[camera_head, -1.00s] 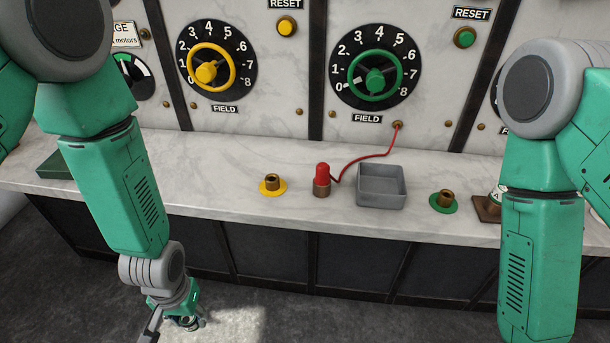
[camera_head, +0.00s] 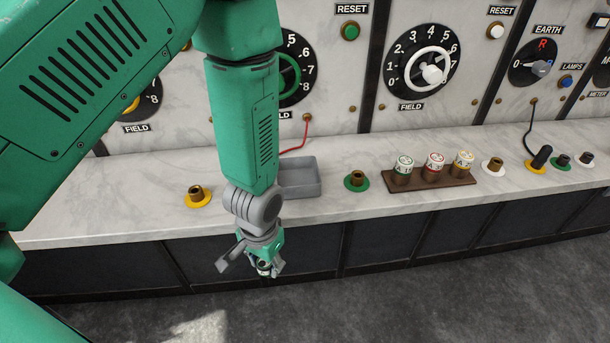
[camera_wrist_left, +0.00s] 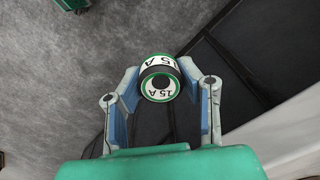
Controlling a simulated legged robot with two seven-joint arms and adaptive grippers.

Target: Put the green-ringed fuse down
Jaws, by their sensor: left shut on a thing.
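My left gripper (camera_head: 257,268) is shut on a green-ringed fuse (camera_wrist_left: 160,80). In the left wrist view the fuse is a short white cylinder with green rings, a black band and "15 A" lettering, held between both fingers. In the head view the gripper hangs low in front of the bench front, below the bench top, with the fuse only small between its fingers. Another green-ringed fuse (camera_head: 403,168) stands upright in a wooden rack (camera_head: 461,182) on the bench, beside a red-ringed fuse (camera_head: 433,166) and a yellow-ringed one (camera_head: 463,162). My right gripper is out of view.
A grey tray (camera_head: 304,190) stands on the marble bench, partly behind my left arm. Brass sockets with yellow (camera_head: 197,200), green (camera_head: 357,183) and white (camera_head: 493,168) collars line the bench. A black plug (camera_head: 540,158) with a cable is farther right. Dials fill the panel behind.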

